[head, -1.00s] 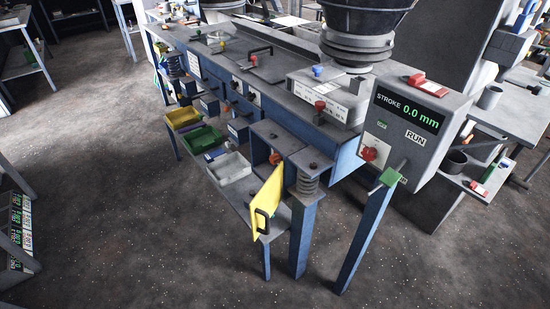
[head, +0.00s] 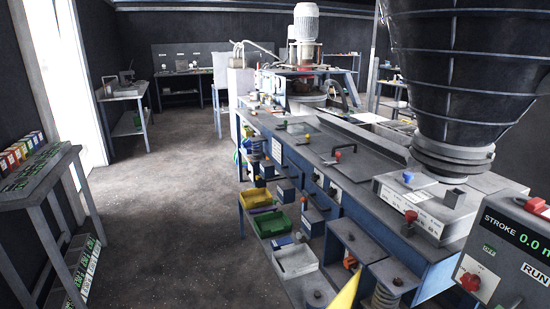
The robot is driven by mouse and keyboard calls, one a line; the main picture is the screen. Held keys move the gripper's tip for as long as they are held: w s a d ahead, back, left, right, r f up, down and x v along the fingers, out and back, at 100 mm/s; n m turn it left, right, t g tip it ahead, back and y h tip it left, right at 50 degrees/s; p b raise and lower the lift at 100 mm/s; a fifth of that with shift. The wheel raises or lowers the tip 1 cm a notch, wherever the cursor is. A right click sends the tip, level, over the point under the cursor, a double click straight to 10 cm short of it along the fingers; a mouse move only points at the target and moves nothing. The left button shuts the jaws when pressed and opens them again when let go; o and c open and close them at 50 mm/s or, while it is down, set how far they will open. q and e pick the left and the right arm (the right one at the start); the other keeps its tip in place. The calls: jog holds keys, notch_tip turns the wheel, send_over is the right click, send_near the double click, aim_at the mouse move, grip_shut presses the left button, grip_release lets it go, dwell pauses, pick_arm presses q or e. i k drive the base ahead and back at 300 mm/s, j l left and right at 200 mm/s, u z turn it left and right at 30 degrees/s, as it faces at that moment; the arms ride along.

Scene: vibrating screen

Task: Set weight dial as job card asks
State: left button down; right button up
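I cannot make out a weight dial or a job card for certain. The long blue and grey vibrating screen machine (head: 318,150) runs from the right foreground to the back. White label plates (head: 411,211) with small print sit on the feeder box under the black hopper (head: 462,75). The grey control box (head: 508,262) is cut off at the right edge. It shows "STROKE 0.0 m", a green label, a "RUN" label and a red knob (head: 470,282). Neither of my grippers is in view.
A yellow bin (head: 256,197), green bin (head: 272,223) and white tray (head: 295,262) stand along the machine's near side. A yellow panel (head: 345,293) juts in at the bottom. A rack (head: 48,185) with cards stands left. The floor (head: 190,215) between is clear.

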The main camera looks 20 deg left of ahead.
aim_at(349, 262)
jog(key=i+j, duration=0.1)
jog(key=j, duration=0.35)
jog(key=i+j, duration=0.1)
jog(key=j, duration=0.3)
jog(key=i+j, duration=0.1)
jog(key=j, duration=0.35)
jog(key=i+j, duration=0.1)
jog(key=j, duration=0.35)
jog(key=i+j, duration=0.1)
jog(key=j, duration=0.35)
jog(key=i+j, duration=0.1)
jog(key=j, duration=0.75)
jog(key=z, duration=1.25)
jog(key=i+j+z, duration=0.75)
jog(key=i, duration=0.2)
